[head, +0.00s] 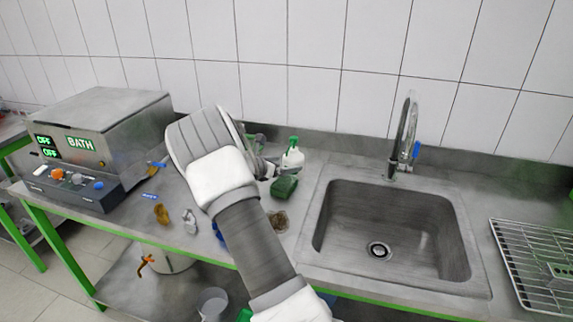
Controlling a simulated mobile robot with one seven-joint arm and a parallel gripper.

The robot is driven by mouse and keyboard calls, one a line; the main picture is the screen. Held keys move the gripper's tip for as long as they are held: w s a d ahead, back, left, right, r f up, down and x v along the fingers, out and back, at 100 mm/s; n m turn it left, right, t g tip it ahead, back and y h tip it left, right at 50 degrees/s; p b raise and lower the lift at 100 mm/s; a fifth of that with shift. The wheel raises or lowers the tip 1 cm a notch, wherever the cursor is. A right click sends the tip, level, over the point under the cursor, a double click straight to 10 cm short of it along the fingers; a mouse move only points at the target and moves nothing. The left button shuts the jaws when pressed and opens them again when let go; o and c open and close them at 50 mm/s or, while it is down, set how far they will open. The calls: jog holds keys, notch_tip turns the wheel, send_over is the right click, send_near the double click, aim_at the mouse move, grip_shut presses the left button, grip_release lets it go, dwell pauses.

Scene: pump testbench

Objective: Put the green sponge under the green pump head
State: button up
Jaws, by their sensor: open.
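The green sponge (284,187) lies on the steel counter left of the sink, just in front of a white bottle (293,157). The bottle stands upright and has a green pump head (293,141) on top. My arm comes up from the bottom and hides part of the counter. My gripper (268,168) is partly hidden behind my wrist. It is open, just left of the bottle and up and left of the sponge. I cannot tell whether it touches either one.
Other green items (256,138) stand behind my gripper, mostly hidden. A sink (390,230) with a faucet (404,135) is to the right, then a wire rack (535,265). A bath unit (100,140) stands at the left. Small yellow and grey objects (162,214) lie near the front edge.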

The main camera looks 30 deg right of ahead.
jog(key=v, duration=1.1)
jog(key=s+a+r+m+g+y, duration=0.1)
jog(key=s+a+r+m+y, duration=0.2)
jog(key=s+m, duration=0.4)
jog(key=s+a+r+m+g+y, duration=0.1)
jog(key=s+a+r+m+y, duration=0.1)
jog(key=s+r+m, duration=0.5)
jog(key=s+a+r+m+t+y, duration=0.1)
jog(key=s+a+m+y, duration=0.2)
jog(key=s+a, duration=0.4)
jog(key=s+a+r+m+t+y, duration=0.2)
jog(key=s+a+m+y, duration=0.2)
jog(key=s+a, duration=0.4)
jog(key=s, duration=0.5)
jog(key=shift+s+m+y, duration=0.3)
jog(key=shift+s+m, duration=0.1)
jog(key=shift+d, duration=0.1)
